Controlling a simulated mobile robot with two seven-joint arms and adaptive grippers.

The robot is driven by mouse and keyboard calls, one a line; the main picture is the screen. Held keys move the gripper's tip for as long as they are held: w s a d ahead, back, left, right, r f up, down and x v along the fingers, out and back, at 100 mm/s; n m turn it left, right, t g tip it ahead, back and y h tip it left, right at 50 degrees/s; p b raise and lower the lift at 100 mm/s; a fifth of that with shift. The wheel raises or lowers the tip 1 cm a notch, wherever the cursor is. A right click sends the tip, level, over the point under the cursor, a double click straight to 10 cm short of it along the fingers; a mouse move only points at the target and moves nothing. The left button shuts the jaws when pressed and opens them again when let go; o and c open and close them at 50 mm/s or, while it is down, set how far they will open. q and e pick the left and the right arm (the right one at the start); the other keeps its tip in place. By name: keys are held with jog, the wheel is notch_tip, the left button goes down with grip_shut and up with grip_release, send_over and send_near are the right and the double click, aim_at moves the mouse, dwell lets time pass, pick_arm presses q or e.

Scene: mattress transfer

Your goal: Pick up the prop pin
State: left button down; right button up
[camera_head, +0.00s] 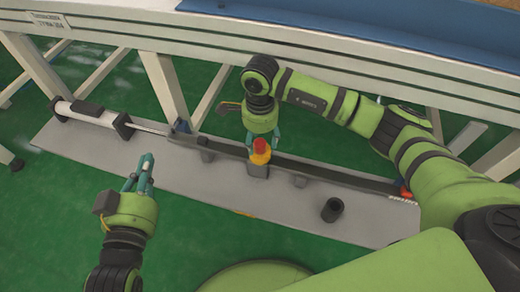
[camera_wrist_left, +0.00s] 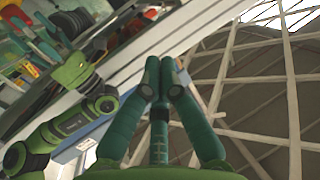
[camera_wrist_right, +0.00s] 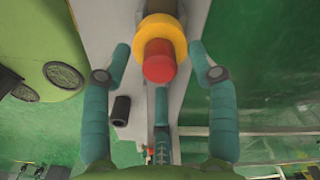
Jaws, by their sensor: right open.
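The prop pin (camera_head: 260,153), with a red knob and a yellow collar, stands upright in a dark grey block on the grey plate. It also shows in the right wrist view (camera_wrist_right: 160,67), with the red end toward the camera. My right gripper (camera_head: 263,138) is open, with its fingers on either side of the pin. In the right wrist view, gaps show between both fingers and the pin. My left gripper (camera_head: 146,166) is empty, left of the pin and above the plate's front edge. Its fingertips are together in the left wrist view (camera_wrist_left: 163,78).
The grey plate (camera_head: 210,181) carries a dark rail (camera_head: 325,171), a white cylinder (camera_head: 85,110) and a black tube (camera_head: 332,210) to the right. A white frame (camera_head: 165,90) stands behind. Green floor (camera_head: 45,220) is clear at front left.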

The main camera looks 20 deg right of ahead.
pick_arm(q)
jog(key=shift+d+r+t+h, duration=0.25)
jog(key=shift+r+t, duration=0.15)
jog(key=shift+r, duration=0.4)
jog(key=shift+d+r+t+h, duration=0.25)
jog(key=shift+r+t, duration=0.15)
jog(key=shift+r, duration=0.4)
pick_arm(e)
jog(key=shift+f, duration=0.95)
grip_shut()
pick_arm(q)
jog(key=shift+a, duration=0.1)
pick_arm(e)
jog(key=shift+r, duration=0.1)
